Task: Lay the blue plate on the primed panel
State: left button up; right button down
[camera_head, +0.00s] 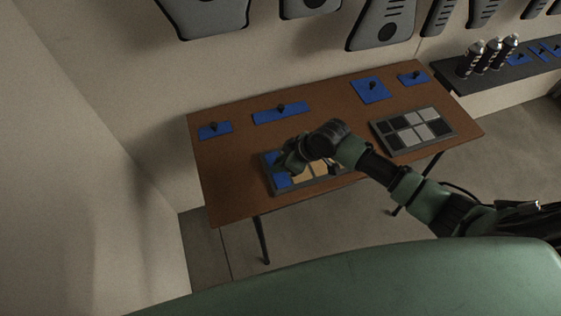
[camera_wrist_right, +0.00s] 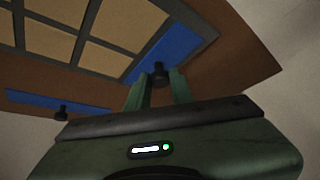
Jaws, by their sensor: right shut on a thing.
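A dark-framed panel with tan cells (camera_head: 318,183) lies near the table's front edge; it also shows in the wrist view (camera_wrist_right: 105,20). A blue plate (camera_head: 283,180) is at its left end, seen in the wrist view (camera_wrist_right: 172,53) along the frame's end. My right gripper (camera_head: 287,160) is over that end. In the wrist view its fingers (camera_wrist_right: 158,82) are shut on the plate's black knob. The plate looks level with the cells, but I cannot tell whether it rests fully. A second panel with grey and dark cells (camera_head: 412,130) lies to the right. My left gripper is not in view.
Other knobbed blue plates lie along the back of the brown table (camera_head: 235,170): at left (camera_head: 210,132), at middle (camera_head: 265,117), and two at right (camera_head: 368,95) (camera_head: 418,80). Spray cans (camera_head: 488,55) stand on a dark shelf at right. The table's left front is clear.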

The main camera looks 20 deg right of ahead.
jog(key=c, duration=1.1)
grip_release()
jog(key=shift+c, duration=0.2)
jog(key=b+v, duration=0.1)
jog(key=v, duration=0.6)
jog(key=shift+d+r, duration=0.15)
jog(key=shift+r, duration=0.15)
jog(key=shift+s, duration=0.1)
